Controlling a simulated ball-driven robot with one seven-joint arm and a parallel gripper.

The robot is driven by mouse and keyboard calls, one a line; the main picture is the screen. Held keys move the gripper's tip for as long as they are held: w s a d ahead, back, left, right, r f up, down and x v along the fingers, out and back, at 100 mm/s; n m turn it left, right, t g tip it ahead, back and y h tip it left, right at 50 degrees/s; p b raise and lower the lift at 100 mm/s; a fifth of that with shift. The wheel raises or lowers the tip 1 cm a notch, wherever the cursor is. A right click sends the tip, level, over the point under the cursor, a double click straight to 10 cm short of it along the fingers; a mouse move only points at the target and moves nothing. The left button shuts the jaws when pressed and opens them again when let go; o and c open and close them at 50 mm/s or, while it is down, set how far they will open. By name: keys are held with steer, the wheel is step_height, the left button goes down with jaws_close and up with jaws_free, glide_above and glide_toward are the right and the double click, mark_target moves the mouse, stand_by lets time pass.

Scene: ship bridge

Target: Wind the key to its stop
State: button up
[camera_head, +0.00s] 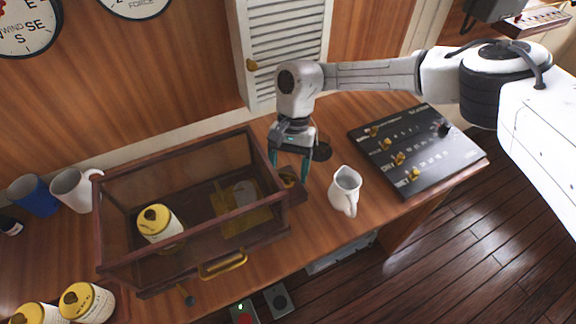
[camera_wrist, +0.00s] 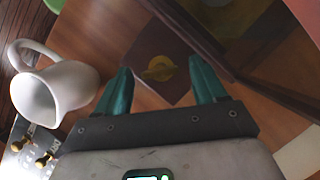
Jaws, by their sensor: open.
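The key (camera_wrist: 159,69) is a small brass piece on a dark square block (camera_wrist: 165,50) in the wrist view. In the head view the brass key (camera_head: 287,176) shows at the right side of a glass-walled wooden case (camera_head: 190,158), partly behind my gripper. My gripper (camera_head: 291,178) points down beside the case's right end. Its teal fingers (camera_wrist: 160,85) are open, one to each side of the key in the wrist view, with nothing between the tips that I can see held. I cannot tell the height of the fingertips over the key.
A white jug (camera_head: 345,190) stands close to the right of my gripper. A black panel (camera_head: 415,150) with brass levers lies further right. A yellow-lidded jar (camera_head: 158,222) is inside the case. Mugs (camera_head: 72,190) stand at the left, more jars (camera_head: 88,302) at the front left.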

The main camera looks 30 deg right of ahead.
steer(key=shift+s+f, duration=0.1)
steer(key=shift+f, duration=0.1)
steer(key=c, duration=1.1)
